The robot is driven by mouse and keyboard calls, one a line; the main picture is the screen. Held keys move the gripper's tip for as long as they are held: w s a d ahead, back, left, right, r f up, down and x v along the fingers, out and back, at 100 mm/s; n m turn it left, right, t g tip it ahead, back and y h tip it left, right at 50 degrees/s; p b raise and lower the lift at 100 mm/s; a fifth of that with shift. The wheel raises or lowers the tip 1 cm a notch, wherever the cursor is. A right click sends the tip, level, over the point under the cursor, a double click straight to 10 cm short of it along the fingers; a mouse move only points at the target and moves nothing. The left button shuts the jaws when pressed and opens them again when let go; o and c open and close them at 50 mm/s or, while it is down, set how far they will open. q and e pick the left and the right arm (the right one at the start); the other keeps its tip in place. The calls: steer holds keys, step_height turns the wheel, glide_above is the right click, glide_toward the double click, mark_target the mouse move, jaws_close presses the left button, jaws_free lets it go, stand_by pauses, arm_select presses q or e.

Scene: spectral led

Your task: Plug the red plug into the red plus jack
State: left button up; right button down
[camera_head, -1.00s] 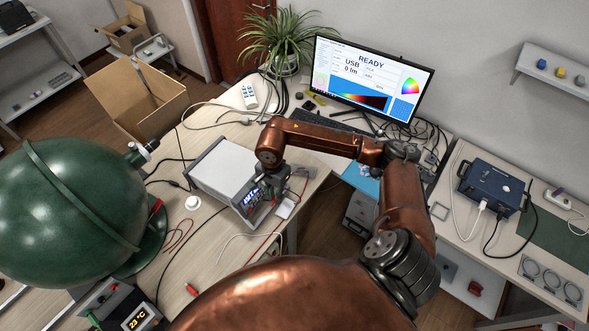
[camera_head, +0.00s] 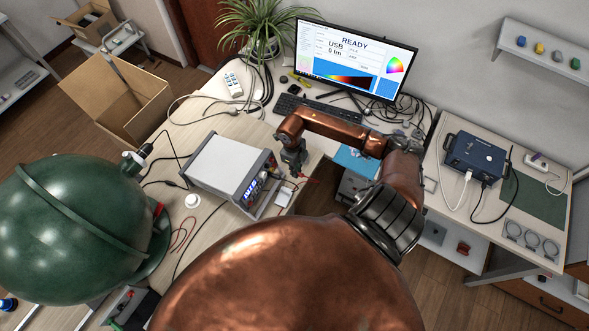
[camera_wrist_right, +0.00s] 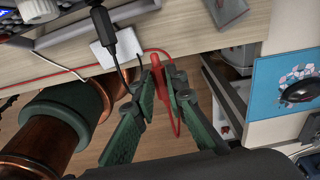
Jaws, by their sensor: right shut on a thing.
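My right gripper (camera_head: 293,165) is beside the right end of the grey bench instrument (camera_head: 218,162), over the table's edge. In the right wrist view, its green fingers (camera_wrist_right: 162,92) are shut on the red plug (camera_wrist_right: 157,64), whose thin red lead loops around it. The plug's tip points toward the table edge and is apart from any jack. The instrument's front panel (camera_head: 255,190) has a lit blue display and faces the lower right. I cannot make out the red plus jack in either view. My left gripper is not in view.
A white square piece (camera_head: 283,198) lies on the table near the instrument, with a black cable (camera_wrist_right: 103,25) over it in the wrist view. A green sphere (camera_head: 70,220) stands at the left. A monitor (camera_head: 352,62) stands behind. A gap of floor separates the right table (camera_head: 455,195).

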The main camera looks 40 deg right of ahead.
steer(key=shift+w+a+f+b, duration=0.15)
steer(key=shift+w+f+b, duration=0.1)
steer(key=shift+w+b, duration=0.25)
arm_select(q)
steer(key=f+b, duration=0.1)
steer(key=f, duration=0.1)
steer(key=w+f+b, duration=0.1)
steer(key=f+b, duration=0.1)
arm_select(e)
steer(key=w, duration=0.1)
steer(key=w+a, duration=0.1)
steer(key=w, duration=0.2)
steer(key=shift+w+a+f, duration=0.1)
steer(key=shift+a+f, duration=0.2)
steer(key=shift+f, duration=0.05)
steer(key=c, duration=2.5)
jaws_free()
jaws_close()
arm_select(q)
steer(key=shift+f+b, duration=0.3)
